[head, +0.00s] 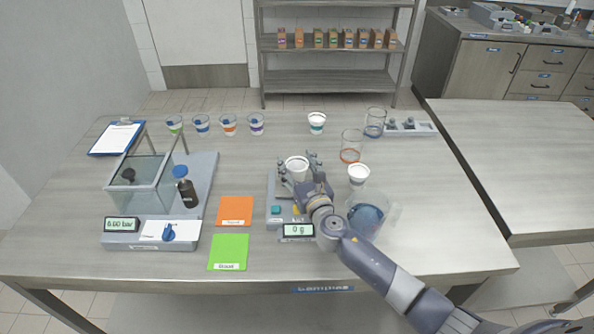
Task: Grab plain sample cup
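My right gripper (299,166) reaches over the scale from the front right, with one finger on each side of this cup. I cannot tell whether the fingers touch it. Another plain white cup (358,174) stands to the right, close to my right wrist. My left gripper is not in view.
Several cups with coloured bands, one of them purple (256,124), stand at the back left. Glass beakers (351,146) and a large blue-tinted vessel (367,217) are on the right. A vacuum chamber (138,184) stands left of the orange mat (235,211) and green mat (228,252).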

